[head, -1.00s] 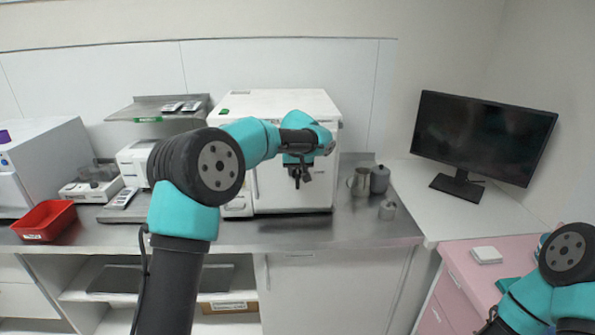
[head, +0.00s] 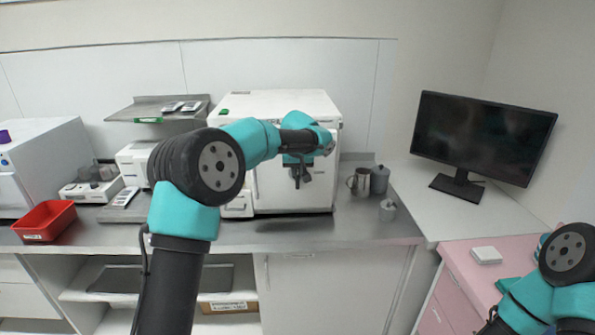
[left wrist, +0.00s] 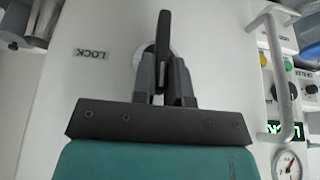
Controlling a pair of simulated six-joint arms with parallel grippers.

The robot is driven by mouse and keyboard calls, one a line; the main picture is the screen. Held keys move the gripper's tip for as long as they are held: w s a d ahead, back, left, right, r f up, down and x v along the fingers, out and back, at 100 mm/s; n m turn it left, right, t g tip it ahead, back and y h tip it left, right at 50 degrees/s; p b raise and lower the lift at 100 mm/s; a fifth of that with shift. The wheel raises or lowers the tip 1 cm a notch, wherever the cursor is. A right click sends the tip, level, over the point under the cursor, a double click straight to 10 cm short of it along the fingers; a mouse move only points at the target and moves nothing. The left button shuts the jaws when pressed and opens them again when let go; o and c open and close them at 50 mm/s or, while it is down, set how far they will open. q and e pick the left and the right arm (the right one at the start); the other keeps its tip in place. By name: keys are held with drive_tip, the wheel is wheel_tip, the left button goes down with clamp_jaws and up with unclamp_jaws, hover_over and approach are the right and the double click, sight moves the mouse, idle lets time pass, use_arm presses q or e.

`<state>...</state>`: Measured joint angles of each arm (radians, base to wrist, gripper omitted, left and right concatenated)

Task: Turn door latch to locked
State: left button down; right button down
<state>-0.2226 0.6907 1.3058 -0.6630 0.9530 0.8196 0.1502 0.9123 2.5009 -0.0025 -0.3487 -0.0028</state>
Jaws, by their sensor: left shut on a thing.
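The door latch (left wrist: 163,38) is a dark lever on a pale round base on the white door (left wrist: 105,80). In the left wrist view it points toward the top of the picture. A "LOCK" label (left wrist: 92,54), upside down there, is left of the latch. My left gripper (left wrist: 162,75) is shut on the latch lever. In the head view my left gripper (head: 300,178) is at the front of the white cabinet (head: 290,105), and the latch is hidden. My right arm shows at the lower right, but its gripper is out of view.
The left wrist view shows a door handle (left wrist: 284,85), a gauge (left wrist: 287,164) and buttons to the right. Metal jugs (head: 378,180) stand right of the cabinet on the steel counter (head: 330,232). A red tray (head: 44,222) sits far left. A monitor (head: 483,137) stands right.

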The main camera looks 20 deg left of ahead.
use_arm(q)
drive_tip(key=shift+d+f+y, duration=0.15)
drive_tip(key=shift+f+y, duration=0.25)
drive_tip(key=f+m+g+y, duration=0.1)
drive_tip(key=y, duration=0.4)
drive_tip(key=d+f+m+g+y, duration=0.1)
drive_tip(key=m+y, duration=0.1)
drive_tip(key=y, duration=0.3)
drive_tip(key=w+d+f+m+g+y, duration=0.1)
drive_tip(key=y, duration=0.4)
drive_tip(key=shift+d+m+y, duration=0.15)
drive_tip(key=shift+m+y, duration=0.15)
drive_tip(key=shift+y, duration=0.1)
idle(0.4)
drive_tip(key=c, duration=1.1)
unclamp_jaws()
drive_tip(key=shift+a+r, duration=0.1)
drive_tip(key=shift+a, duration=0.1)
drive_tip(key=shift+c, duration=0.2)
drive_tip(key=shift+d+r, duration=0.1)
drive_tip(key=shift+d, duration=0.1)
